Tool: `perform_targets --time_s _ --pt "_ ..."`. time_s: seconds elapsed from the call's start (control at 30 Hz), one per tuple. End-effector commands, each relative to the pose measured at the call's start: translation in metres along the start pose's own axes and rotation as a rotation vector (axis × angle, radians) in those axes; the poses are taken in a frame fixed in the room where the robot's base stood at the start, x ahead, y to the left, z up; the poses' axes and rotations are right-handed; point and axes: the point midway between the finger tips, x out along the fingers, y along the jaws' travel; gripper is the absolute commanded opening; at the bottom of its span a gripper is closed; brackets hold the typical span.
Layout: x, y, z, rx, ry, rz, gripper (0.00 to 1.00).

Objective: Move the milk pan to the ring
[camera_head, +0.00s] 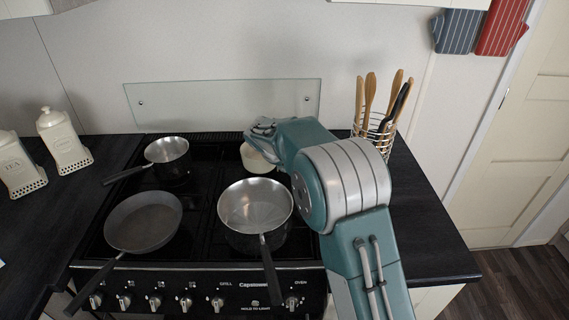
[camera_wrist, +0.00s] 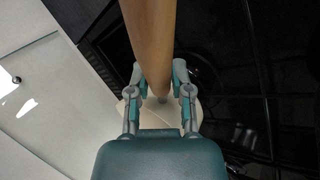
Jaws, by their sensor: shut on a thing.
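The milk pan (camera_head: 255,160) is small and cream, at the back right of the black hob in the head view, partly hidden by my arm. In the wrist view its wooden handle (camera_wrist: 150,35) runs between my fingers, with part of the cream body (camera_wrist: 124,110) showing behind them. My gripper (camera_wrist: 158,78) is shut on the handle; its end also shows in the head view (camera_head: 262,130). A dark round ring (camera_wrist: 203,72) shows on the hob beside the pan in the wrist view. I cannot tell whether the pan touches the hob.
A steel saucepan (camera_head: 256,205) stands front right on the hob, a grey frying pan (camera_head: 144,221) front left, and another saucepan (camera_head: 167,152) back left. A utensil basket (camera_head: 376,135) stands right of the hob. A glass splashback (camera_head: 215,103) is behind.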

Motion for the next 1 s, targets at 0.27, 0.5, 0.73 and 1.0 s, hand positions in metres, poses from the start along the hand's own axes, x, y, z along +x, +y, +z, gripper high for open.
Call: perform_targets --time_s 0.27,0.5,0.73,1.0 --pt "0.0015 -0.0007 -0.0003 0.001 0.002 0.001 0.0" --pt "0.0069 -0.0043 -0.0003 0.0 0.001 0.0 0.0" --pt "0.0067 -0.0043 -0.0001 0.0 0.0 0.0 0.62" --pt "0.0042 -0.0025 -0.0003 0.0 0.001 0.001 0.62"
